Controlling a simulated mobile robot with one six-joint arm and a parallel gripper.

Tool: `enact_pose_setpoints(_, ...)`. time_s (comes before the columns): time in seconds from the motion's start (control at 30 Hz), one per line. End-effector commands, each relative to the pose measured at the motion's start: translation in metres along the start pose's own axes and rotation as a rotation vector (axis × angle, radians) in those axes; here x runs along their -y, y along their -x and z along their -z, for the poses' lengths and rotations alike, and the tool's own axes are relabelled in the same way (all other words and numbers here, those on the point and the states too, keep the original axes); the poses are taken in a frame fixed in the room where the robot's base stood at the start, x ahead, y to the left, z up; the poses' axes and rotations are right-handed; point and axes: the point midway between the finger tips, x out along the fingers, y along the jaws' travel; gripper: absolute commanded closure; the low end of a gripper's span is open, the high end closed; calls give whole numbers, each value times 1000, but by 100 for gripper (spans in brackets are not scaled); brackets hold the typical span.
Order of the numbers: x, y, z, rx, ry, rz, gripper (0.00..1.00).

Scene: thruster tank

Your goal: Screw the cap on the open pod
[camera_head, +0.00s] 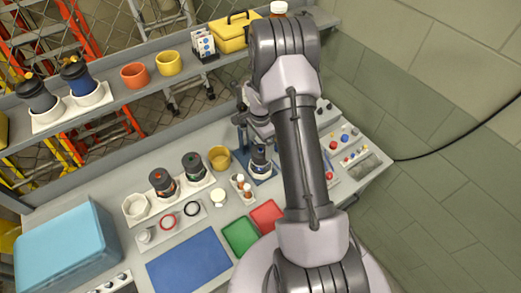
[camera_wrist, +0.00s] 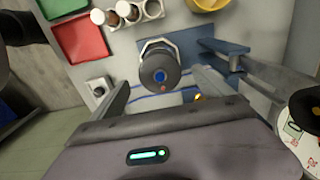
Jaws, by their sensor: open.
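A dark pod (camera_wrist: 160,72) with a blue centre and a small red mark on its top stands upright in a pale clamp on a blue fixture (camera_wrist: 225,47). In the head view the pod (camera_head: 260,168) is partly behind my arm. My gripper (camera_wrist: 163,84) is open, its fingers apart on either side of the pod in the wrist view; I cannot tell whether they touch it. Two dark pods, one with red (camera_head: 162,181) and one with green (camera_head: 194,165), stand in a white rack. I cannot tell which loose piece is the cap.
A white plate (camera_head: 178,229) holds red-rimmed and black-rimmed round pieces. Red (camera_head: 268,215) and green (camera_head: 241,236) trays, a blue mat (camera_head: 188,262) and a yellow cup (camera_head: 219,157) lie around. A shelf (camera_head: 130,93) with pods and cups runs behind. A blue bin (camera_head: 62,245) stands left.

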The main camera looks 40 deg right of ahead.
Motion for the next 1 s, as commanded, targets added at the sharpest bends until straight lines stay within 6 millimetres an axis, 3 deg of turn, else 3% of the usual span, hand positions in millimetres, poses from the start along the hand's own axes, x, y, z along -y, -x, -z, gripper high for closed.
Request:
enact_pose_setpoints(0.1,-1,-25,0,1,1,-2,10)
enact_pose_setpoints(0.23,0,-41,0,0,0,0,10)
enact_pose_setpoints(0.57,0,-47,0,0,-1,0,10)
enact_pose_setpoints(0.9,0,-47,0,0,-1,0,75)
enact_pose_setpoints(0.93,0,-47,0,0,-1,0,41)
enact_pose_setpoints(1.0,0,-46,0,0,-1,0,55)
